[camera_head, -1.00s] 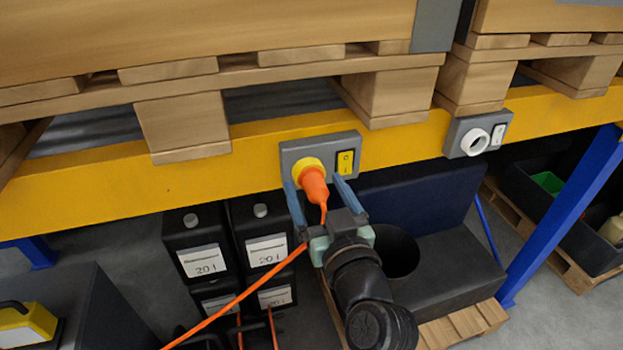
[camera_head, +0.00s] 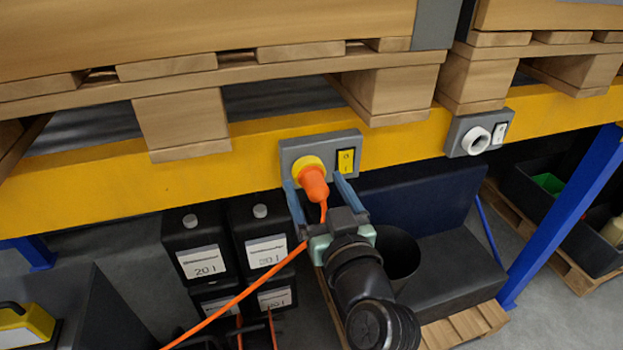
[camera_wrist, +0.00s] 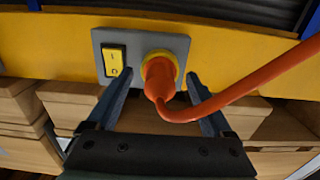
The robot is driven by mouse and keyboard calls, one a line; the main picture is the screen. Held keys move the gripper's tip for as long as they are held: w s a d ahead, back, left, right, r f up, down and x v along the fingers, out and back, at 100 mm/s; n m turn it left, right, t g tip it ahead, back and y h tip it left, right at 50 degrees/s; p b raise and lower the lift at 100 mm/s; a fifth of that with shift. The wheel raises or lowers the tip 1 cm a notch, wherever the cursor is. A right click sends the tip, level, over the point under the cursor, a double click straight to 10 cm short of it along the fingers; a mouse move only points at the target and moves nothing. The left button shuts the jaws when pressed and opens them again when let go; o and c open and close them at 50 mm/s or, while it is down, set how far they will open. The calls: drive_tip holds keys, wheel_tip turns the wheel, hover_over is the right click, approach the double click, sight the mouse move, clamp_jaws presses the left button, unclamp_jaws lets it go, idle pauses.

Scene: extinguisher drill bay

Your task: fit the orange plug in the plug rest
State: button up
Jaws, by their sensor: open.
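The orange plug (camera_head: 314,184) sits in a yellow round socket (camera_head: 304,167) on a grey panel fixed to the yellow beam. Its orange cable hangs from the plug's rear and runs down to the left. My gripper (camera_head: 314,180) is open, with one blue-grey finger on each side of the plug. In the wrist view the plug (camera_wrist: 158,78) shows between the spread fingers, with a gap visible at least on the left. A white round holder (camera_head: 475,141), apparently the plug rest, is empty on a second grey panel farther right on the beam.
A yellow switch (camera_head: 345,162) is right beside the socket, close to my right finger. A white switch (camera_head: 498,134) is beside the white holder. Wooden pallets (camera_head: 185,125) overhang the beam. Black canisters (camera_head: 195,243) stand below. The beam face between the panels is clear.

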sight(320, 196)
clamp_jaws()
idle(0.5)
drive_tip(key=shift+s+d, duration=0.1)
drive_tip(key=shift+s, duration=0.05)
drive_tip(key=shift+b+v, duration=0.7)
drive_tip(key=shift+v, duration=2.15)
drive_tip(key=shift+r, duration=0.1)
drive_tip(key=s+r+p, duration=0.3)
drive_tip(key=s+p, duration=0.1)
drive_tip(key=s, duration=0.3)
drive_tip(key=s+r+p, duration=0.3)
drive_tip(key=s+p, duration=0.2)
drive_tip(key=s, duration=0.3)
idle(1.2)
